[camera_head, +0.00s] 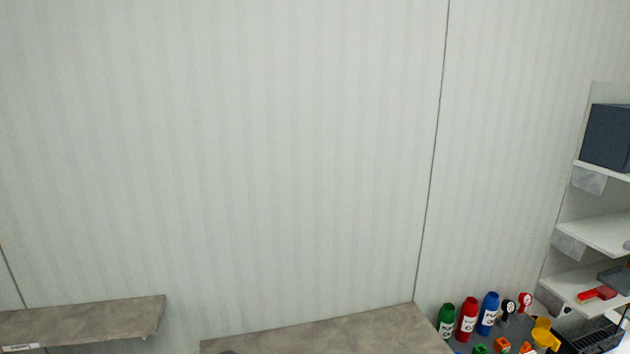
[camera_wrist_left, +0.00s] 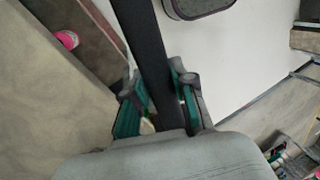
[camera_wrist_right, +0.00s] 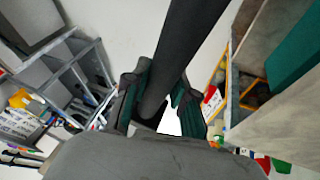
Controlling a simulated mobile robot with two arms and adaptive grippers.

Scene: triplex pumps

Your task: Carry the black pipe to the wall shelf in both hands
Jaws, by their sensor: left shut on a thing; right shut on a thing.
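The black pipe (camera_wrist_left: 150,50) runs between the green-padded fingers of my left gripper (camera_wrist_left: 160,105) in the left wrist view. It also passes between the fingers of my right gripper (camera_wrist_right: 160,100) in the right wrist view, where the pipe (camera_wrist_right: 188,40) rises toward the top edge. Both grippers are shut on the pipe. Neither gripper shows clearly in the head view. A grey-brown shelf board (camera_head: 80,318) is on the wall at the lower left, and a wider grey-brown surface (camera_head: 330,332) lies at the bottom middle. I cannot tell for sure which is the wall shelf.
Green, red and blue bottles (camera_head: 468,318) stand at the lower right. A white shelving unit (camera_head: 595,235) with a dark box (camera_head: 606,137) is at the right edge. The pale wall (camera_head: 220,160) is bare. A metal ladder-like frame (camera_wrist_right: 80,72) shows in the right wrist view.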

